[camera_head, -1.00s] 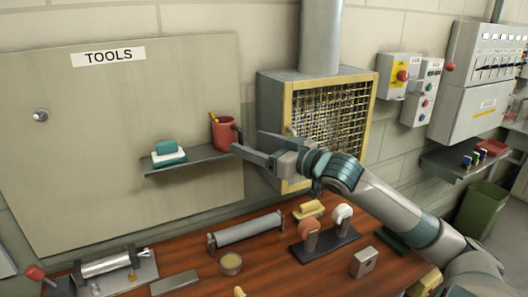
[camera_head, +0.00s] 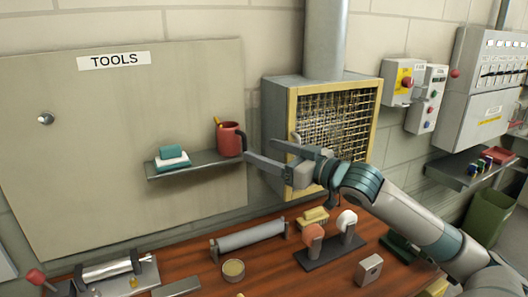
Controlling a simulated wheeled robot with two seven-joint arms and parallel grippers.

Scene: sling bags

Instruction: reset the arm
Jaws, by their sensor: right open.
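My right arm (camera_head: 415,215) reaches in from the lower right over the table. Its gripper (camera_head: 262,157) points left, with its two fingers apart and nothing between them. The fingertips are close to the right of a red mug (camera_head: 229,141), which stands on a small wall shelf (camera_head: 205,167). The gripper appears apart from the mug. My left gripper is not in view.
A teal and white block (camera_head: 172,157) sits on the shelf's left part. A yellow-framed mesh box (camera_head: 335,122) is behind the gripper. The wooden table (camera_head: 215,275) below holds a grey roller (camera_head: 248,238), a stand with two knobs (camera_head: 328,250) and a tin (camera_head: 233,270).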

